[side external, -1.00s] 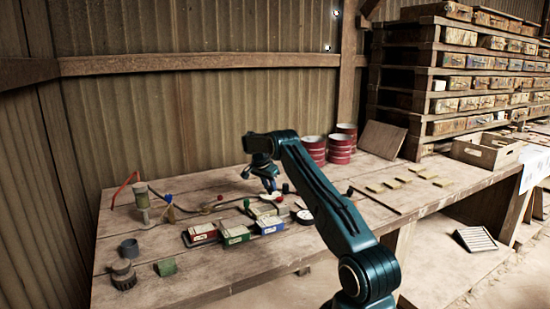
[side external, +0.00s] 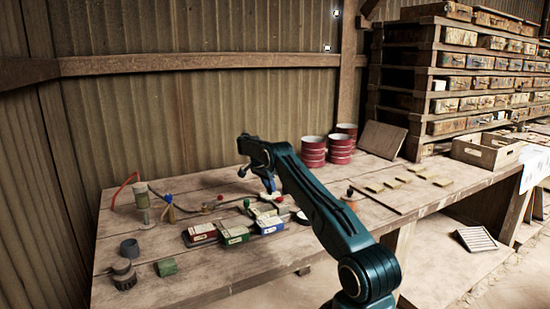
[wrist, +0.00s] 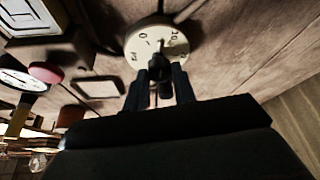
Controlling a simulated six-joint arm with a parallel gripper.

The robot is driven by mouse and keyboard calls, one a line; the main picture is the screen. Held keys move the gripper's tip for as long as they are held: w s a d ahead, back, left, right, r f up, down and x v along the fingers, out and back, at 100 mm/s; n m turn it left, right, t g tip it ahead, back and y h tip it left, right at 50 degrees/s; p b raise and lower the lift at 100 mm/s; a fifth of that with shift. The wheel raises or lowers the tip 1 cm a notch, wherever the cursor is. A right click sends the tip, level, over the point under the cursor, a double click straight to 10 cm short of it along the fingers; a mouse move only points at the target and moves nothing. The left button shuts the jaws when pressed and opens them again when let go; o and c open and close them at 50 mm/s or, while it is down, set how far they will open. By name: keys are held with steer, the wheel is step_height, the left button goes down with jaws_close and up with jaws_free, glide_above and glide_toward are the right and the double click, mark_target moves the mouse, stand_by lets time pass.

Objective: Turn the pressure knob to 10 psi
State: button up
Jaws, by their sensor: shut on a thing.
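In the wrist view a round pale dial plate (wrist: 150,38) with dark marks is near the top middle. My gripper (wrist: 160,80) is shut on this knob, one finger on each side. The pointer appears to lean toward the upper right marks, but the exact reading is too small to tell. In the side external view my gripper (side external: 272,189) is low over the table behind the coloured boxes; the knob is hidden there.
A white-faced gauge (wrist: 22,80) and a pink-red knob (wrist: 45,72) lie left of the dial. Red cans (side external: 313,152) stand behind.

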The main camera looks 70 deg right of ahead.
steer(key=o, duration=1)
steer(key=shift+r, duration=0.1)
steer(key=shift+v, duration=1.45)
steer(key=shift+w+a, duration=1)
steer(key=shift+a, duration=0.75)
steer(key=shift+w+a, duration=1)
steer(key=shift+a, duration=0.75)
steer(key=shift+w+a, duration=1.05)
steer(key=shift+a, duration=0.75)
